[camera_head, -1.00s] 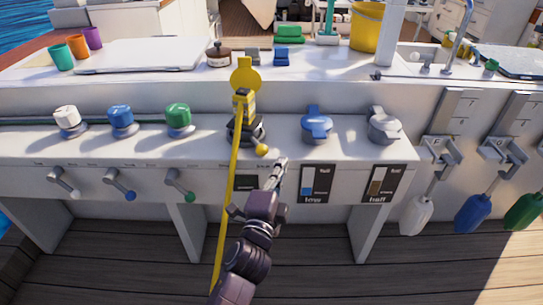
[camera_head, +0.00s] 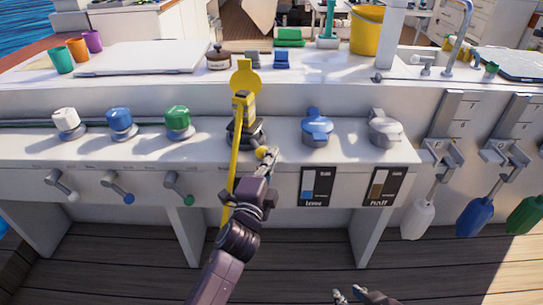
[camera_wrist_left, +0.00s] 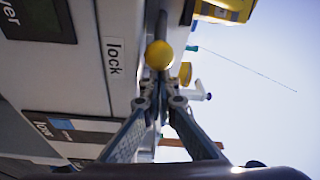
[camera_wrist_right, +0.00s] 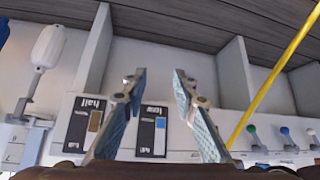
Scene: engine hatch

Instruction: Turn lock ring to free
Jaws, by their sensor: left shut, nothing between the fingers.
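The dark lock ring (camera_head: 246,134) sits on the white counter around the base of a yellow fitting (camera_head: 244,104). Its lever ends in a yellow ball (camera_head: 262,152) near the counter's front edge. My left gripper (camera_head: 268,157) is right at the ball. In the left wrist view my left gripper (camera_wrist_left: 161,96) is shut and empty, with the yellow ball (camera_wrist_left: 158,54) just beyond the tips; I cannot tell whether they touch. A "lock" label (camera_wrist_left: 114,56) is beside it. My right gripper (camera_wrist_right: 153,76) is open and empty, low in the head view (camera_head: 350,293).
Blue (camera_head: 317,127) and grey (camera_head: 385,128) capped fittings stand to the right. White, blue and green knobs (camera_head: 179,120) stand to the left, with levers below.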

